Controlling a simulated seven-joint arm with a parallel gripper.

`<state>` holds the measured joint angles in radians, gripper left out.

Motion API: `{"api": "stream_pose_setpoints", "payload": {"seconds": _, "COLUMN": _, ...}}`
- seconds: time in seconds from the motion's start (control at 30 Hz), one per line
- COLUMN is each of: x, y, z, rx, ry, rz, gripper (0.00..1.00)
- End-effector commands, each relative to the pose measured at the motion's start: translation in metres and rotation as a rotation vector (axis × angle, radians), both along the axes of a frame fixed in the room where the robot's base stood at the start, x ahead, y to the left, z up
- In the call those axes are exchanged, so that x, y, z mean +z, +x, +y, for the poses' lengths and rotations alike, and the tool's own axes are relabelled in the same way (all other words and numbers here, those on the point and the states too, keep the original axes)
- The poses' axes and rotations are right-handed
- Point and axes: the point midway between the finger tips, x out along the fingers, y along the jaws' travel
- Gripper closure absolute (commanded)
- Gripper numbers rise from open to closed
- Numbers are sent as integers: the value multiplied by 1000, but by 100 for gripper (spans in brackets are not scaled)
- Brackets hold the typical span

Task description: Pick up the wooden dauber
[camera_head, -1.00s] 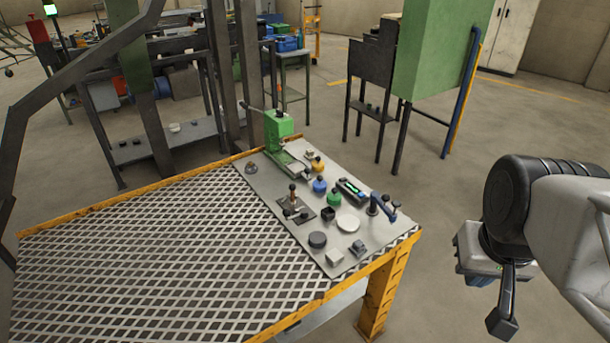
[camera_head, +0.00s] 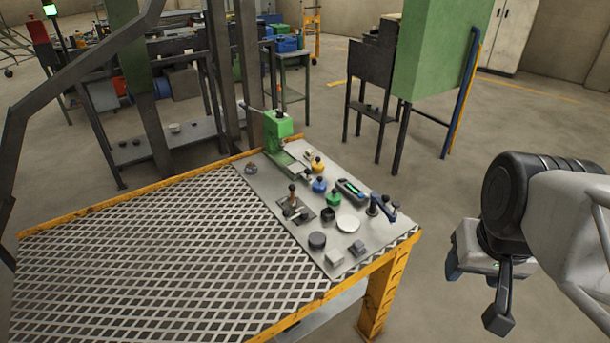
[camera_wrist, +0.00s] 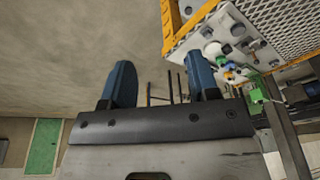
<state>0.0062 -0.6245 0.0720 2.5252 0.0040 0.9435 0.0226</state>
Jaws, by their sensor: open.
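An upright piece with a brown knob (camera_head: 292,190) stands on a dark square plate on the grey panel of the work table. It may be the wooden dauber, but it is too small to be sure. My gripper (camera_head: 476,293) hangs over the floor to the right of the table, well apart from the panel. In the wrist view my gripper (camera_wrist: 160,82) shows two blue fingers spread wide with nothing between them. The panel's small objects appear at the upper right there, too small to pick out the dauber.
The grey panel (camera_head: 265,200) also holds a green press (camera_head: 277,128), yellow (camera_head: 317,165), blue (camera_head: 319,185) and green (camera_head: 334,199) bottles, a white dish (camera_head: 348,224), a black round block (camera_head: 317,240) and a blue-handled clamp (camera_head: 385,206). The table has an orange frame (camera_head: 380,290).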

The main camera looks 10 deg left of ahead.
Motion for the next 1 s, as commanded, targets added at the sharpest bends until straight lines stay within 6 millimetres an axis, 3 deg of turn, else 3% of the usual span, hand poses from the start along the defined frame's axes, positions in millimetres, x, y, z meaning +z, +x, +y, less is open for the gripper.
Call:
{"api": "stream_pose_setpoints", "payload": {"seconds": 0.27, "x": -3, "y": 30, "z": 19, "rx": -64, "ry": 102, "rz": 55, "gripper": 45}}
{"api": "stream_pose_setpoints", "payload": {"seconds": 1.0, "x": -33, "y": 169, "z": 114, "rx": -406, "ry": 518, "rz": 328, "gripper": 45}}
